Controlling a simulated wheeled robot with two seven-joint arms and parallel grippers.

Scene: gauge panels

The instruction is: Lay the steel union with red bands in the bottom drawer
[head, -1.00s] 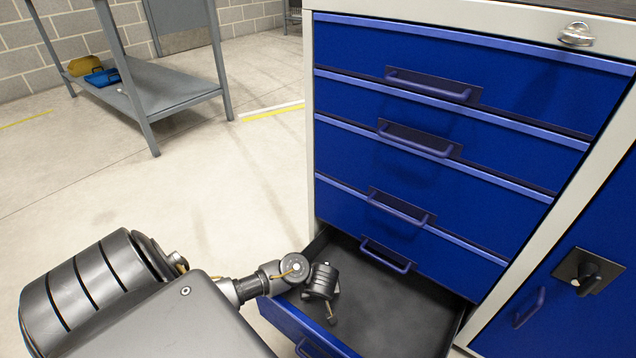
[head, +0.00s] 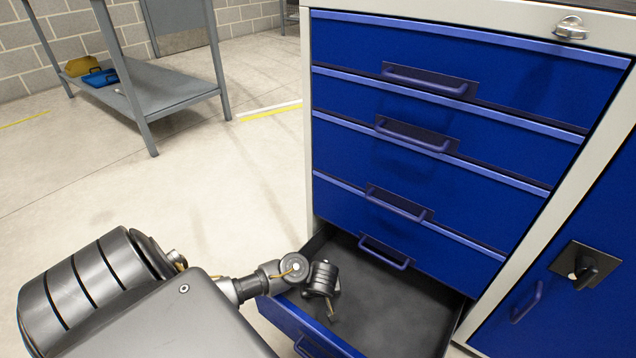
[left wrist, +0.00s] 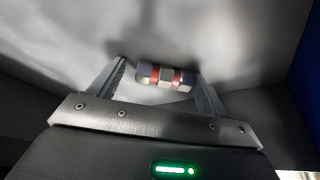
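The bottom drawer (head: 390,305) of the blue cabinet is pulled open, with a dark, bare floor. My left gripper (head: 331,314) reaches down into it near its front left; the fingers are hard to make out in the head view. In the left wrist view, the steel union with red bands (left wrist: 166,77) lies crosswise between the fingertips of my left gripper (left wrist: 160,82). The fingers are apart, with a visible gap at the left finger; the right end is close to the right finger. The union appears to be on the drawer floor. It is not discernible in the head view. My right gripper is not in view.
Several shut drawers (head: 450,95) with bar handles are above the open one. A blue door (head: 545,285) with a dark latch is at the right. A grey shelf table (head: 165,90) holding a yellow and a blue item stands at back left. The floor between is clear.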

